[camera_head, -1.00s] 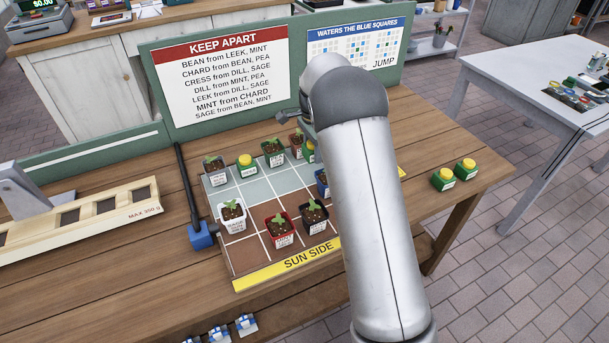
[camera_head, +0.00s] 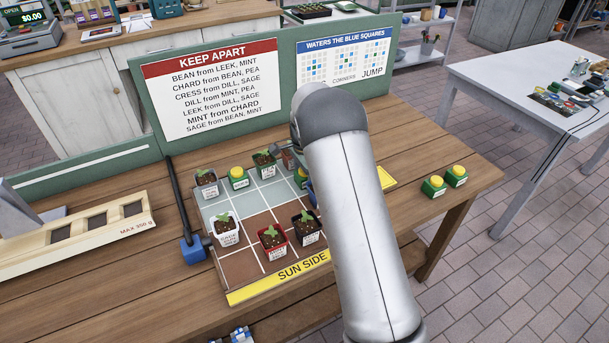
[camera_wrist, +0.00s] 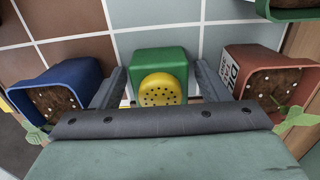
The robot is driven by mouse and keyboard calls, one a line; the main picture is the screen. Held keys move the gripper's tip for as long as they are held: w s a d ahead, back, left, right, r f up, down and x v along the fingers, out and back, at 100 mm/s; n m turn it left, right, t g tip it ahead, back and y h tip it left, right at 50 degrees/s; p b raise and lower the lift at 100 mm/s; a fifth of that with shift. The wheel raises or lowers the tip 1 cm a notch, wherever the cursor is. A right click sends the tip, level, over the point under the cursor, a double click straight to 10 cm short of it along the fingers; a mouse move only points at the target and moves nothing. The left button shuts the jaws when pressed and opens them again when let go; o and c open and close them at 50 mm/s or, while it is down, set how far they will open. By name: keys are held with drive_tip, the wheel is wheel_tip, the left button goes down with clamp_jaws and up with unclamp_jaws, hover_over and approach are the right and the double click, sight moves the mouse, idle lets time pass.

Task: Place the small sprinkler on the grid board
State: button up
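A green sprinkler with a yellow perforated cap (camera_wrist: 160,88) stands on the grid board, between my gripper's fingers (camera_wrist: 160,82), in the wrist view. Gaps show on both sides, so my gripper is open around it. In the head view this sprinkler (camera_head: 300,178) is partly hidden by my arm, which also hides my gripper. The grid board (camera_head: 235,268) has pale and brown squares. Another green-and-yellow sprinkler (camera_head: 238,177) stands on its back row. Two more, one (camera_head: 433,187) and another (camera_head: 456,176), stand on the table to the right. Their labels are too small to read.
A blue pot (camera_wrist: 62,80) and a reddish-brown pot (camera_wrist: 262,72) stand close on either side of my gripper. A white pot (camera_head: 227,232), a red pot (camera_head: 271,243) and a black pot (camera_head: 306,229) occupy front squares. Signs (camera_head: 215,90) stand behind. The right tabletop has free room.

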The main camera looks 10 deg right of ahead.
wheel_tip(320, 180, up, 12)
drive_tip(key=s+r+n, duration=0.3)
drive_tip(key=s+n, duration=0.1)
drive_tip(key=s, duration=0.5)
drive_tip(key=s+r+n, duration=0.3)
drive_tip(key=s, duration=0.7)
drive_tip(key=s+f+n, duration=0.2)
drive_tip(key=s+n, duration=0.2)
drive_tip(key=s, duration=0.6)
drive_tip(key=s+f+n, duration=0.2)
drive_tip(key=s+n, duration=0.2)
drive_tip(key=s, duration=0.6)
drive_tip(key=shift+a+f+b, duration=0.15)
drive_tip(key=shift+a+b, duration=0.2)
drive_tip(key=shift+a, duration=0.1)
